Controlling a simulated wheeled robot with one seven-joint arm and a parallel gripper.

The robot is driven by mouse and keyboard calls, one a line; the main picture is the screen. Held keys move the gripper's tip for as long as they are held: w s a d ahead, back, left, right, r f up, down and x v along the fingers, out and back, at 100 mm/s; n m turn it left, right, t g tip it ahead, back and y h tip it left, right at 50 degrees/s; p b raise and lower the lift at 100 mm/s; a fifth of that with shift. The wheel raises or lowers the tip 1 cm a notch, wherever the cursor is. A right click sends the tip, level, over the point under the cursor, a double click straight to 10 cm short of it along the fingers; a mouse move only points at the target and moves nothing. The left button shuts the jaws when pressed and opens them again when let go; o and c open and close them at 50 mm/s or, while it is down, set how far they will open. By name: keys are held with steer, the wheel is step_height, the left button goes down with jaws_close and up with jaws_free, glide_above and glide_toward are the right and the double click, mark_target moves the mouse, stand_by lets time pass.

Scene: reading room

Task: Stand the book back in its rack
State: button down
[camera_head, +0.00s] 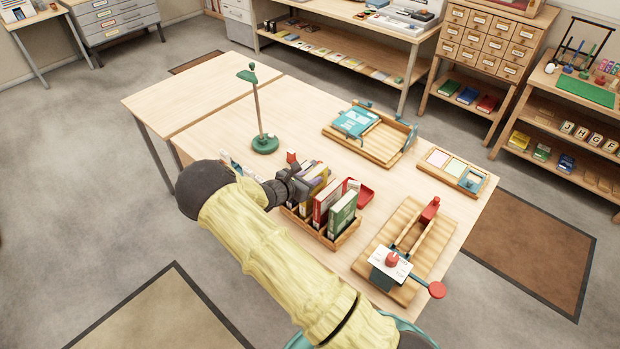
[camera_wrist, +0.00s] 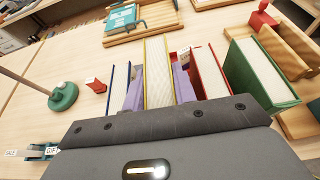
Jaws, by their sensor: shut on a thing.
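The wooden rack (camera_head: 345,238) stands near the table's front edge. A red book (camera_head: 325,203) and a green book (camera_head: 342,214) stand upright in it, and a blue book (camera_wrist: 119,85) shows on the other side. My gripper (camera_head: 304,181) reaches in from the left at the rack's far end. In the wrist view its lilac fingers (camera_wrist: 158,92) flank a yellow book (camera_wrist: 157,62), which is upright between the blue and red books. My gripper is shut on this yellow book. Its lower edge is hidden, so I cannot tell whether it touches the rack floor.
A green lamp (camera_head: 264,143) stands behind the rack. A wooden tray (camera_head: 386,153) with a teal book lies farther back. A wooden stand with a red knob (camera_head: 392,259) is at right. The table's left part is clear.

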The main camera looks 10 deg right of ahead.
steer(key=shift+p, duration=0.5)
steer(key=shift+f+p, duration=1.1)
steer(key=shift+p, duration=0.5)
stand_by(0.5)
steer(key=c, duration=1)
jaws_free()
steer(key=shift+a, duration=0.1)
steer(key=shift+c, duration=0.2)
steer(key=shift+s+a+b, duration=0.1)
steer(key=shift+b, duration=0.2)
steer(key=b+v, duration=0.5)
steer(key=v, duration=1.2)
